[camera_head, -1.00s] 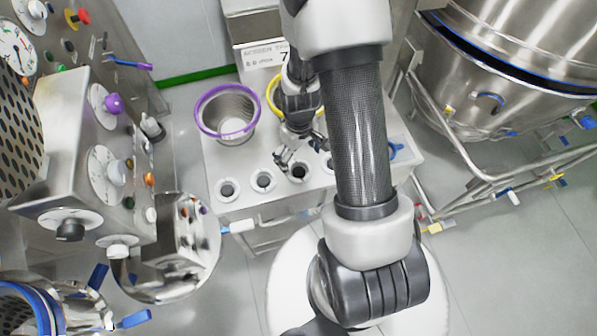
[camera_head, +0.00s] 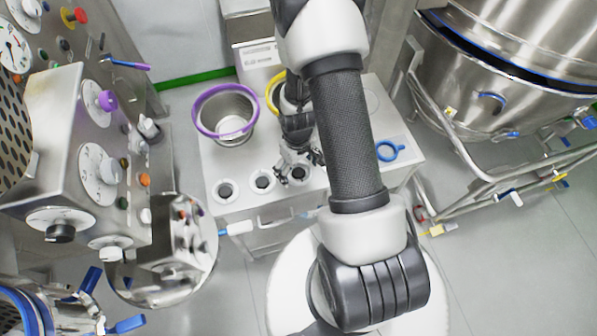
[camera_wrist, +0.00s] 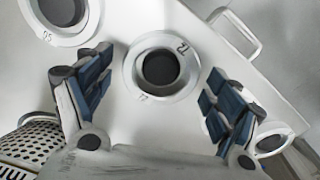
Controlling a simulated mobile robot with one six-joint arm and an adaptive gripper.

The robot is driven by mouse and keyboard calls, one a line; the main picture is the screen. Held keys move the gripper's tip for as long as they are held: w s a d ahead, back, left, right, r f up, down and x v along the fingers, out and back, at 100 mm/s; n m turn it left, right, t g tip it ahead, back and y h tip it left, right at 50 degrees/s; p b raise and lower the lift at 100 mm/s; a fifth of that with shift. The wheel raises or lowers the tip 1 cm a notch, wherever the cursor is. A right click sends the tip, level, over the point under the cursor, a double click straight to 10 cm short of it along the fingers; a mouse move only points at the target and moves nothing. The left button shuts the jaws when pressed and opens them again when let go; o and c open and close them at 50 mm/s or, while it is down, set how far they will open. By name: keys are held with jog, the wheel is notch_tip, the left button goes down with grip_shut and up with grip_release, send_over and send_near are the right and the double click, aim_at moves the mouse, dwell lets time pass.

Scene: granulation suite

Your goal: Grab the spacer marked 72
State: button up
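In the wrist view, a pale round spacer (camera_wrist: 132,75) with a dark central hole lies between and ahead of my fingers. Its rim carries small digits that appear to read 72. My gripper (camera_wrist: 160,108) is open, with one blue-padded finger on each side of the spacer and nothing held. Contact cannot be told. In the head view, my gripper (camera_head: 298,167) is over the row of spacers at the table's front. A spacer (camera_head: 300,180) shows partly beneath its fingers. My arm hides the right part of the row.
Neighbouring spacers (camera_wrist: 92,22) stand either side; the left one's digits are unclear. Two more spacers (camera_head: 225,181) sit left in the head view. A purple-rimmed container (camera_head: 203,128), a yellow-rimmed one (camera_head: 270,94) and a blue ring (camera_head: 380,151) are on the table (camera_head: 215,160).

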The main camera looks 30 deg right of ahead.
jog(key=c, duration=1.1)
jog(key=shift+r, duration=0.15)
